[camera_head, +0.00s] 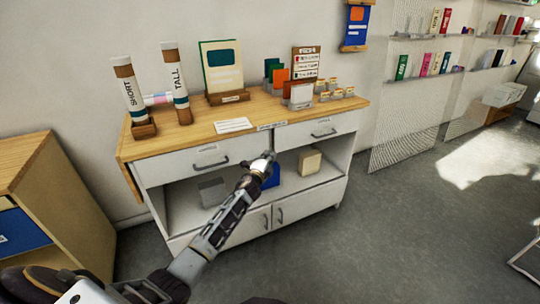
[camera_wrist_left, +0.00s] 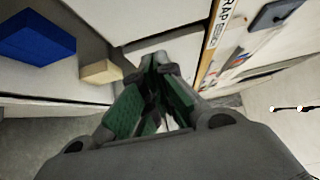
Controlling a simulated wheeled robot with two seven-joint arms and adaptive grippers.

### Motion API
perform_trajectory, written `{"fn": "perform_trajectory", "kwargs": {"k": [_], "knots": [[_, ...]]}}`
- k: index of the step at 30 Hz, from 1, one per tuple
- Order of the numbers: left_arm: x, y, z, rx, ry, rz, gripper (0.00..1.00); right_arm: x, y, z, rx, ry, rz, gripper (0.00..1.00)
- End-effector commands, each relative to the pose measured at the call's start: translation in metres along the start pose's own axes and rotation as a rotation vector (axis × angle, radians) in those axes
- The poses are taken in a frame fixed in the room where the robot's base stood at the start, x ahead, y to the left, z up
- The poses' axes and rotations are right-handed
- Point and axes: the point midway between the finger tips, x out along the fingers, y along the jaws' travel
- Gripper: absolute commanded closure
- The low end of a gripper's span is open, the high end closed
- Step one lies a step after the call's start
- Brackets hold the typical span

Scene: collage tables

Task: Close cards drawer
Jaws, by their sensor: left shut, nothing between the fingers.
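The white cabinet under the wooden top (camera_head: 190,138) has a left drawer (camera_head: 180,166) and a right drawer (camera_head: 312,133), each with a dark handle and a small label. The labels are too small to read, so I cannot tell which is the cards drawer. Both fronts look nearly flush; a small gap cannot be ruled out. My left gripper (camera_head: 270,155) is shut and empty, in front of the cabinet near where the drawers meet, hiding part of the open shelf. Its closed green-padded fingers show in the left wrist view (camera_wrist_left: 158,65). My right gripper is not in view.
The open shelf holds a blue box (camera_wrist_left: 35,38), a cream box (camera_wrist_left: 100,72) and a grey box (camera_head: 212,191). Two upright tubes (camera_head: 128,92) and several card displays stand on top. A wooden unit (camera_head: 65,200) stands left.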

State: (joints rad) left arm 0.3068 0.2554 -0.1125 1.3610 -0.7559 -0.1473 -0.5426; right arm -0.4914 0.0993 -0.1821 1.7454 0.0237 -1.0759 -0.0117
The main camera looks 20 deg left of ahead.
Motion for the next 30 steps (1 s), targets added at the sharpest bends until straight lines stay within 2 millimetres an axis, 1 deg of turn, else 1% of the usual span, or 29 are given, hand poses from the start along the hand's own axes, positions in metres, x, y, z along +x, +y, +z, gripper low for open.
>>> {"fn": "perform_trajectory", "kwargs": {"k": [9, 22, 30], "knots": [[-0.023, 0.000, 0.000, 0.000, 0.000, 0.001, 1.00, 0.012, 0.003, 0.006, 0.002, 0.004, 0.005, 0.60], [-0.057, 0.000, 0.000, 0.000, 0.000, 0.001, 1.00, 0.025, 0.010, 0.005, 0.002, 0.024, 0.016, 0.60], [-0.077, 0.000, -0.001, -0.001, 0.000, 0.001, 1.00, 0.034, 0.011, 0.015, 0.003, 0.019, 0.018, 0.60]]}}
